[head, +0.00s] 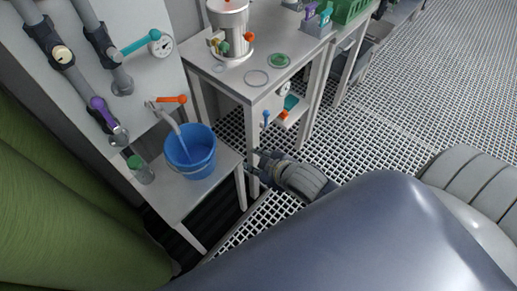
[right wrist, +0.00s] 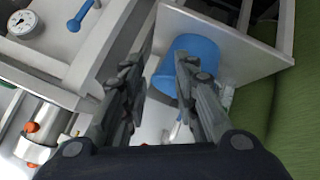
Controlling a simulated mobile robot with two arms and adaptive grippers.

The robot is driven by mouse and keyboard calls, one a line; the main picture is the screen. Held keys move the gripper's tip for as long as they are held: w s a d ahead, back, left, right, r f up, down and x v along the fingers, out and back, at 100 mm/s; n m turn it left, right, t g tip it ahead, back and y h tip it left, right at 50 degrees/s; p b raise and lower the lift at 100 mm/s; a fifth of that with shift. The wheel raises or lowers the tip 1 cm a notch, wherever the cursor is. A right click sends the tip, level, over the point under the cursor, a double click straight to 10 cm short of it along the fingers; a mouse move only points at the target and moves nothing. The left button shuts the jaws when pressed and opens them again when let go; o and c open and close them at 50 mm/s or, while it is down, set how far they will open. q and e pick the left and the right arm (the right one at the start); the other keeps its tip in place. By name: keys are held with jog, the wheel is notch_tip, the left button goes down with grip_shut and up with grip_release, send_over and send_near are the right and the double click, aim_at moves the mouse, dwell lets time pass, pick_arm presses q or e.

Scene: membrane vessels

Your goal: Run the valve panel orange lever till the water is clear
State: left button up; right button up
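The valve panel (head: 150,85) stands at the left in the head view. Its orange lever (head: 172,98) sticks out to the right above a spout. A pale stream (head: 180,138) runs from the spout into a blue bucket (head: 190,152); the water's clarity cannot be told. My right gripper (head: 257,166) is right of the bucket and apart from the lever, beside the white table's leg. In the right wrist view my right gripper (right wrist: 160,75) is open and empty, with the bucket (right wrist: 188,62) beyond its fingers. My left gripper is not in view.
The bucket stands on a low white stand (head: 190,195) beside a green-capped jar (head: 140,170). The panel also carries a purple lever (head: 103,112), a teal lever (head: 140,43) and a gauge (head: 160,44). A table with a steel vessel (head: 230,30) stands behind. Grating floor (head: 400,110) is clear at right.

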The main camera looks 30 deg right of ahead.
aim_at(168, 99)
jog(key=shift+s, duration=0.2)
jog(key=c, duration=0.4)
jog(key=shift+w+m, duration=0.3)
jog(key=shift+w, duration=0.1)
grip_shut()
jog(key=w+a+r+m+t+y+b, duration=0.1)
jog(key=w+r+m+t+y+b, duration=0.1)
jog(key=w+m, duration=0.3)
jog(key=w+a+r+m+t+y+b, duration=0.1)
jog(key=w+a+m+t+y+b, duration=0.15)
jog(key=w, duration=0.45)
jog(key=w+d+r+m+t+y+b, duration=0.2)
jog(key=w+d+r+m+y, duration=0.2)
jog(key=w+r+m, duration=0.45)
jog(key=w+a+m+p, duration=0.1)
jog(key=w+a, duration=0.4)
jog(key=w, duration=0.2)
jog(key=shift+s+a+f+p, duration=0.3)
jog(key=shift+s+a, duration=0.4)
jog(key=shift+s, duration=0.15)
jog(key=shift+s+a+f+p, duration=0.3)
jog(key=shift+s+a, duration=0.4)
jog(key=shift+s, duration=0.15)
